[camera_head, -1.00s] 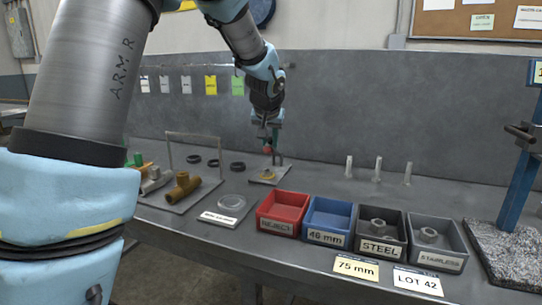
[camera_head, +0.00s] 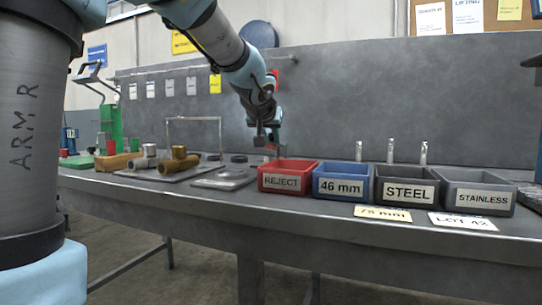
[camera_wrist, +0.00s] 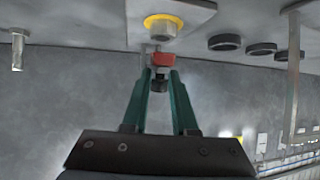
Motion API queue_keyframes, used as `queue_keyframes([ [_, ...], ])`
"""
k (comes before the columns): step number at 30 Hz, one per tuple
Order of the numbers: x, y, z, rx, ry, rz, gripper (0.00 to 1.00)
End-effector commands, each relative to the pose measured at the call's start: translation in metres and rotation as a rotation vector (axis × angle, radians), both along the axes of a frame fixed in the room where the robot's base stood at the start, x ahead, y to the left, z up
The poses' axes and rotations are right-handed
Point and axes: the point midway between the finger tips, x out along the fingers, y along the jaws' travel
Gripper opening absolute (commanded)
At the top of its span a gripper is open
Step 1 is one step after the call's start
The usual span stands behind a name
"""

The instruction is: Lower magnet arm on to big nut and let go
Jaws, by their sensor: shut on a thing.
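My gripper (camera_wrist: 160,78) has two green fingers closed on the magnet arm, whose red part (camera_wrist: 162,60) shows at the fingertips in the wrist view. The big nut (camera_wrist: 163,27) is grey and sits in a yellow ring on a flat grey plate (camera_wrist: 195,8). The held piece lies very close to the nut in that view; I cannot tell if they touch. In the head view my gripper (camera_head: 272,144) is low over the bench behind the red bin, which hides the nut.
Brass fittings (camera_head: 180,161) lie to the left. Upright metal pins (camera_head: 390,151) stand behind the bins. Black rings (camera_wrist: 224,42) lie near the nut.

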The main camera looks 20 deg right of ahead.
Motion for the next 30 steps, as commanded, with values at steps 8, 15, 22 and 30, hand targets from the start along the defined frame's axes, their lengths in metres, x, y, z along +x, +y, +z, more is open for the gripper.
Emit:
queue_keyframes([
  [8,-0.001,0.001,-0.013,-0.049,-0.057,-0.001,0.00],
  [15,-0.003,0.002,-0.021,-0.045,-0.051,0.001,0.00],
  [22,-0.003,0.002,-0.025,-0.040,-0.047,0.001,0.00],
  [30,-0.003,0.003,-0.026,-0.037,-0.045,0.001,0.00],
])
